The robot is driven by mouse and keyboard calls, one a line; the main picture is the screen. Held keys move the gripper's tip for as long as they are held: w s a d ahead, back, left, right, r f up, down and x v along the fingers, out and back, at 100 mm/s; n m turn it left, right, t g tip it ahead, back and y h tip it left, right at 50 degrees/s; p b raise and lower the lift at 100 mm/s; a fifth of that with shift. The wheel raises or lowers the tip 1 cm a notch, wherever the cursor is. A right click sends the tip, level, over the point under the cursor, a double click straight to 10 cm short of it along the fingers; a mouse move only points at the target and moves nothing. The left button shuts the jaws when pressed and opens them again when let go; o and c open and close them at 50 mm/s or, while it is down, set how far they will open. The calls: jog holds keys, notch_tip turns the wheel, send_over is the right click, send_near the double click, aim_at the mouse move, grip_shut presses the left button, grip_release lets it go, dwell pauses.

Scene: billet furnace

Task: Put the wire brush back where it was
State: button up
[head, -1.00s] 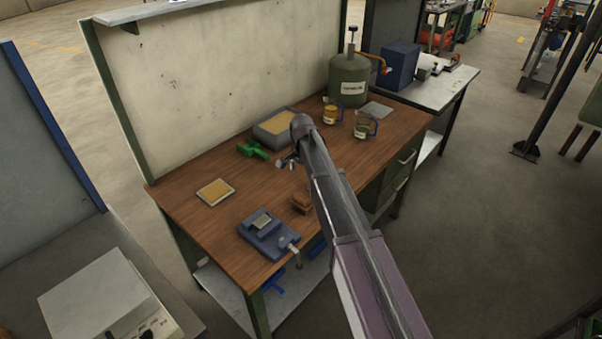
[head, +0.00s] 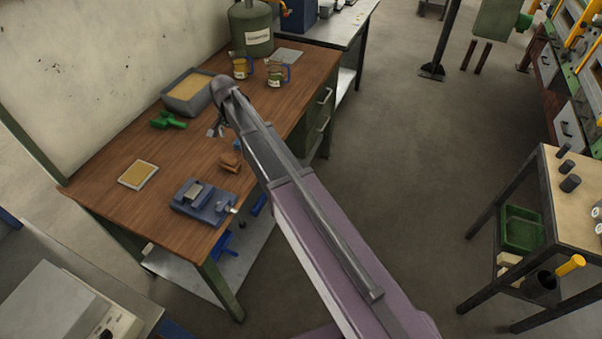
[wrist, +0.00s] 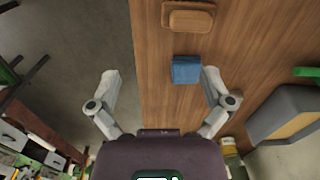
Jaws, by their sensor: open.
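I cannot identify the wire brush for certain. A brown wooden piece (head: 230,162) lies near the bench's front edge. In the wrist view it shows as a light brown block (wrist: 190,20) on a darker brown base, and may be a brush; no bristles show. My gripper (head: 215,130) is above the bench. In the wrist view my gripper (wrist: 161,75) is open, its fingers wide apart with nothing held. A blue block (wrist: 186,69) lies on the bench close to the right finger.
The wooden bench (head: 110,190) carries a blue vise-like fixture (head: 205,202), a shallow tray (head: 138,174), a green clamp-like thing (head: 168,121), a grey bin (head: 187,95), and two jugs. A rack at right holds a yellow-handled tool (head: 570,265) in a dark pot.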

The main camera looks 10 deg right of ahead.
jog(key=s+d+n, duration=0.6)
jog(key=s+d, duration=1.3)
jog(key=s, duration=0.4)
jog(key=shift+s+n, duration=0.15)
jog(key=shift+n, duration=0.15)
jog(key=shift+f+b, duration=1.5)
jog(key=shift+b, duration=0.05)
